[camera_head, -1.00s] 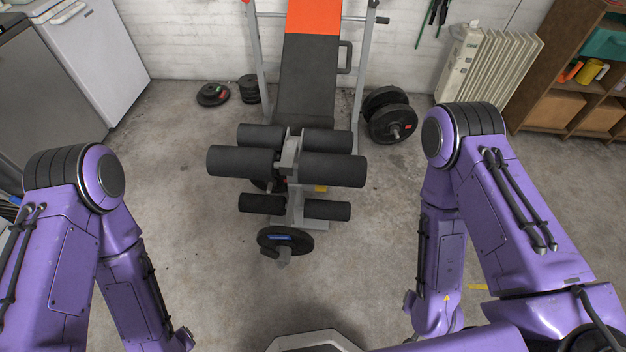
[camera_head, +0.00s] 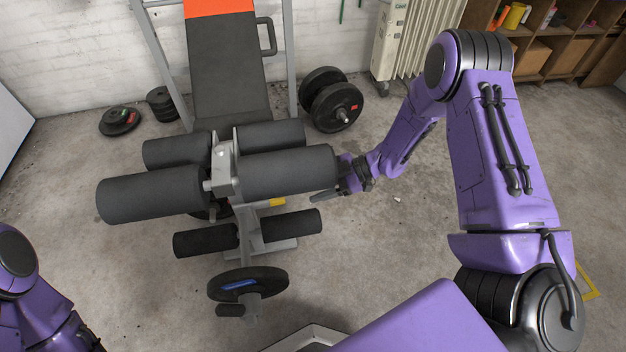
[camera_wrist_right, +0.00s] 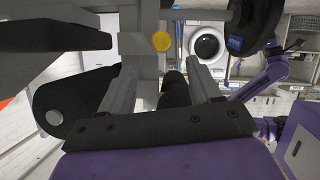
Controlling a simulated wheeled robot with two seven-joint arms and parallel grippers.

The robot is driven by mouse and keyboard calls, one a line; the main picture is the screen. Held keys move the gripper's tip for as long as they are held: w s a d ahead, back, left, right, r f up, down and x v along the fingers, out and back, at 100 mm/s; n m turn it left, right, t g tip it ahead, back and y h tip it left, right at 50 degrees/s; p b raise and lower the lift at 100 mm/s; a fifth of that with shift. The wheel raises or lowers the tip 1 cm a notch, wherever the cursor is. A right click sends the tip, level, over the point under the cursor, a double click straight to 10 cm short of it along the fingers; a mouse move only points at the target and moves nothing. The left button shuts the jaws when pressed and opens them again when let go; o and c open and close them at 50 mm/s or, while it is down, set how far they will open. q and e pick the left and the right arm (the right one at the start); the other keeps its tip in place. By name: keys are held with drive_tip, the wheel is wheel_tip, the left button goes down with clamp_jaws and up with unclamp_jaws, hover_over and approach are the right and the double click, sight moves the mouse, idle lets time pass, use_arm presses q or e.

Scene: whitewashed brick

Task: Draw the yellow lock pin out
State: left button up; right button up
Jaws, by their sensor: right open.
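The yellow lock pin (camera_head: 277,202) shows as a small yellow patch on the bench's grey upright, below the right upper foam roller. In the right wrist view its round yellow knob (camera_wrist_right: 162,41) faces me on the grey post, beyond the fingertips and roughly between them. My right gripper (camera_head: 322,196) is open and empty, just right of the post and below the roller end, apart from the pin. Its two fingers show in the right wrist view (camera_wrist_right: 160,84). My left arm is at the lower left; its fingers cannot be made out.
The bench's foam rollers (camera_head: 288,172) overhang the pin, with a lower roller (camera_head: 291,225) beneath. A weight plate (camera_head: 270,282) sits on the front bar. Dumbbell plates (camera_head: 338,106) stand on the floor behind.

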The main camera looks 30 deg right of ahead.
drive_tip(key=b+x, duration=0.2)
drive_tip(key=x, duration=0.8)
drive_tip(key=shift+a, duration=0.2)
